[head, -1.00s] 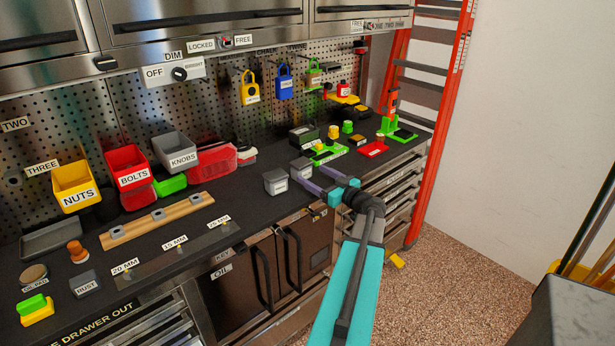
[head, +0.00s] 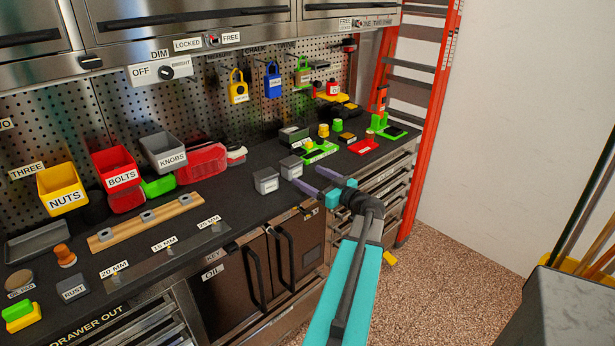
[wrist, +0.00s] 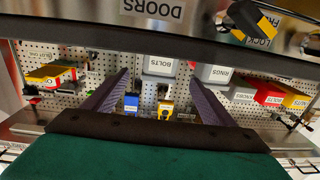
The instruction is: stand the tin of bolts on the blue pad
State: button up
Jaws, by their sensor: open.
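Two grey tins stand side by side on the dark worktop in the head view. The tin of bolts (head: 291,168) seems to be the right one, beside the tin of rings (head: 266,181). In the wrist view the tin labelled BOLTS (wrist: 158,66) shows beyond and between my fingers, and the RINGS tin (wrist: 214,75) is to its right. My gripper (head: 307,179) is open and empty, its purple fingers just in front of the tin of bolts and apart from it. Both fingers also show in the wrist view (wrist: 160,76). I cannot make out a blue pad.
A red pad (head: 367,146) and a green tray (head: 320,151) lie to the right on the worktop. A dark box (head: 294,135) stands behind the tins. Bins of nuts (head: 65,200), bolts and knobs are at the left. Bare worktop lies left of the tins.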

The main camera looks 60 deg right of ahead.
aim_at(296, 163)
jog(key=shift+w+a+r+n+g+y, duration=0.2)
jog(key=shift+w+r+n+g+y, duration=0.15)
jog(key=shift+w+r+y, duration=0.25)
jog(key=shift+w+a+r+n+g+y, duration=0.2)
jog(key=shift+w+r+n+g+y, duration=0.05)
jog(key=shift+w+r+g+y, duration=0.3)
jog(key=shift+w+a+r+g+y+b, duration=0.15)
jog(key=shift+r+g+y, duration=0.15)
jog(key=shift+r+g, duration=0.25)
jog(key=shift+w+a+r+g+y+b, duration=0.15)
jog(key=shift+r+g+y, duration=0.1)
jog(key=shift+r+g, duration=0.3)
jog(key=r+g, duration=0.1)
jog(key=s+r+g, duration=0.1)
jog(key=r+g, duration=0.1)
jog(key=s+d+r+m+g+b, duration=0.1)
jog(key=r, duration=0.1)
jog(key=shift+s+r+g+h, duration=0.15)
jog(key=shift+s+g+h, duration=0.05)
jog(key=shift+g+h, duration=0.2)
jog(key=shift+w+d, duration=0.1)
jog(key=shift+p+x, duration=0.7)
jog(key=shift+x, duration=3.6)
